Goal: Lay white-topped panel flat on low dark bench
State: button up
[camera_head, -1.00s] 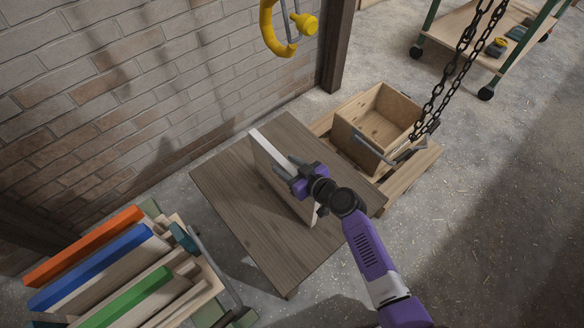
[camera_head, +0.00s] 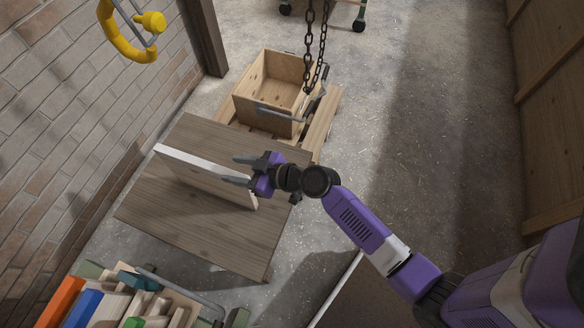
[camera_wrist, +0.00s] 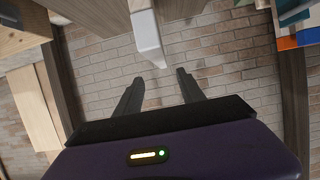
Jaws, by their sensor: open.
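The white-topped panel (camera_head: 205,172) stands on its long edge on the low dark bench (camera_head: 225,240), white edge up and wooden face toward the front. It is not lying flat. My gripper (camera_head: 229,167) is open above the bench at the panel's right side, its fingers pointing left; the lower fingertip overlaps the panel's top edge in the head view. In the wrist view, the white panel end (camera_wrist: 147,38) shows beyond the gap between my open fingers (camera_wrist: 158,77), with nothing held. The panel's bottom edge is partly hidden.
An open wooden box (camera_head: 268,98) on a pallet stands behind the bench, with hanging chains (camera_head: 308,50) above it. A brick wall (camera_head: 80,110) runs along the left. Coloured boards (camera_head: 88,305) fill a rack at the front left. Floor on the right is open.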

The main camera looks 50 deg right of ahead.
jog(key=s+d+r+m+h, duration=0.2)
jog(key=s+m+h, duration=0.15)
jog(key=s, duration=1.65)
jog(key=s+a+r+t, duration=0.1)
jog(key=s+r, duration=0.5)
jog(key=r, duration=0.2)
jog(key=s+a+r+t, duration=0.1)
jog(key=s+a+r, duration=0.1)
jog(key=s+r, duration=0.3)
notch_tip(320, 180, up, 4)
jog(key=shift+s+a+f+h, duration=0.1)
jog(key=shift+s+a+h, duration=0.05)
jog(key=shift+s+h, duration=0.25)
notch_tip(320, 180, up, 7)
jog(key=p, duration=0.7)
